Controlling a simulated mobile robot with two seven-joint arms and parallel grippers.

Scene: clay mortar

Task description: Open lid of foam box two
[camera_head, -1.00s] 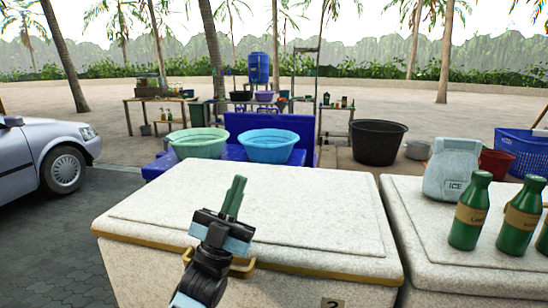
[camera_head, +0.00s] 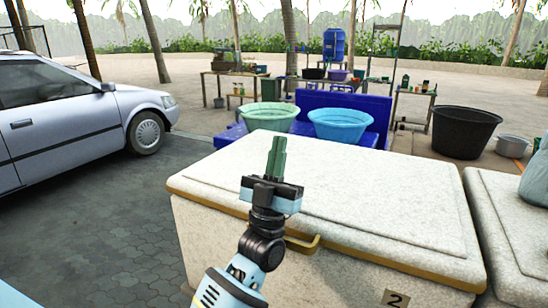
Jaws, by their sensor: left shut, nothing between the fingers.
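Foam box two (camera_head: 330,275) is a large white speckled box with a label "2" low on its front right. Its lid (camera_head: 375,190) lies flat and closed on top, with a yellow-brown strip along the front edge. A yellow handle (camera_head: 304,246) sits at the middle of the front edge, partly hidden behind my left arm. My left gripper (camera_head: 276,152) is shut and empty, its green fingers pointing away over the lid's left part. I cannot tell whether it touches the lid. My right gripper is not in view.
A second white box (camera_head: 515,225) stands close on the right, with a pale bag (camera_head: 535,180) on it. Green (camera_head: 269,116) and blue (camera_head: 340,124) basins stand behind. A silver car (camera_head: 75,115) is parked left. Paving left of box two is clear.

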